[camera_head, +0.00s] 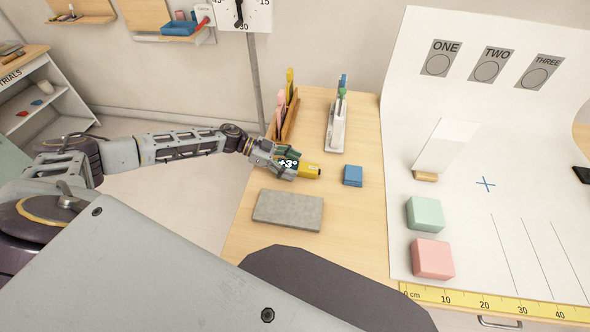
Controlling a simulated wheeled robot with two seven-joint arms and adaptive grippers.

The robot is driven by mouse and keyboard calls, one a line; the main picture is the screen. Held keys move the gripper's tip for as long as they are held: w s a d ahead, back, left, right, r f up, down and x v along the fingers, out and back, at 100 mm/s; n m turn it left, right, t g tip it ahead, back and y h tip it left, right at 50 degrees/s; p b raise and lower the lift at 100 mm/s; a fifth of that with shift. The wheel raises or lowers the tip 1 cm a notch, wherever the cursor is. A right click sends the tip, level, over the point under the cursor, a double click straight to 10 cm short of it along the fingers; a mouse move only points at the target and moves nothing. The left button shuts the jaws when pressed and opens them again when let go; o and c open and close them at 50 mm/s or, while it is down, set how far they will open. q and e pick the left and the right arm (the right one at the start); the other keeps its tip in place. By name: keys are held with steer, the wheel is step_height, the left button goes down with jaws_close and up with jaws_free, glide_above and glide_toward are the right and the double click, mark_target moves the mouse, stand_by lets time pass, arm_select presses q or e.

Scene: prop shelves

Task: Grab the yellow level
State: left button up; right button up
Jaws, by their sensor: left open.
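The yellow level (309,171) lies at the left part of the wooden table, pointing to the right. Its left part is hidden by my left gripper (288,166). The gripper comes in from the left and is open around or just over the level; I cannot tell whether the fingers touch it. My right gripper is not in view.
A grey slab (288,210) lies in front of the level and a blue block (353,176) to its right. Behind stand a wooden holder (284,120) and a pale holder (337,128). Green (425,214) and pink (432,258) blocks sit on the white sheet (520,200).

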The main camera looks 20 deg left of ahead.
mark_target(291, 164)
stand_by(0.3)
arm_select(q)
steer(key=c, duration=1.3)
steer(key=shift+o, duration=0.2)
steer(key=shift+r, duration=0.1)
step_height(291, 164, up, 10)
steer(key=shift+p, duration=0.4)
